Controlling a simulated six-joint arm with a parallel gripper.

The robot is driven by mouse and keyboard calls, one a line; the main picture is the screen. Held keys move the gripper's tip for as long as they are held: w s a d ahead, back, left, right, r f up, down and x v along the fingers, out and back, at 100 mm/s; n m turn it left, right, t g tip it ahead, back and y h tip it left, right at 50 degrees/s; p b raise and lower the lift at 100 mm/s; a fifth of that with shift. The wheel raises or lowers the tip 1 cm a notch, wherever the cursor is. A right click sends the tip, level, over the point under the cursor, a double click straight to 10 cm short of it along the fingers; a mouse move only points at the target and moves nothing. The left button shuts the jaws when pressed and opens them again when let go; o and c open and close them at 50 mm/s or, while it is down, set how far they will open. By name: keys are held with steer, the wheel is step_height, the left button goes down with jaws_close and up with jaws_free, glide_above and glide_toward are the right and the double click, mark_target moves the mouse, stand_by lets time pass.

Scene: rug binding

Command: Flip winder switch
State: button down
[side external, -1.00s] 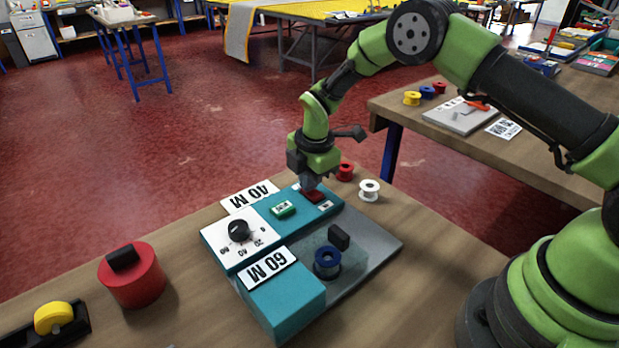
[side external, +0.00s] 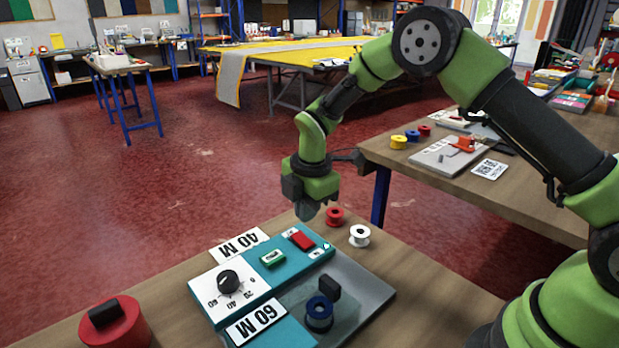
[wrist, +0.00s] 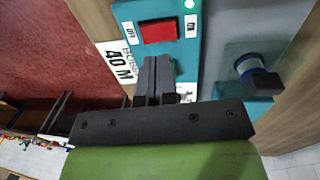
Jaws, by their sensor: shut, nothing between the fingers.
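The winder is a teal unit (side external: 276,279) on the near table, with a dial (side external: 228,282), a green button (side external: 272,259) and a red rocker switch (side external: 301,240). My gripper (side external: 307,213) is shut and empty, above and apart from the switch. In the wrist view its closed fingers (wrist: 153,66) point towards the switch and do not cover it. A blue spool (side external: 319,312) sits on the winder's grey base.
A red spool (side external: 335,216) and a white spool (side external: 360,236) stand behind the winder. A large red cylinder (side external: 116,327) is at the lower left. A second table (side external: 520,195) with spools and a grey board stands to the right. Space above the panel is clear.

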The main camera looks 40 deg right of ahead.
mark_target(298, 235)
step_height(298, 235, up, 9)
steer(key=s, duration=0.1)
steer(key=shift+f, duration=0.15)
steer(key=shift+w, duration=0.1)
steer(key=shift+w+a, duration=0.1)
steer(key=shift+w, duration=0.5)
steer(key=f, duration=0.4)
steer(key=w+f, duration=0.1)
steer(key=f, duration=0.9)
steer(key=shift+w, duration=0.35)
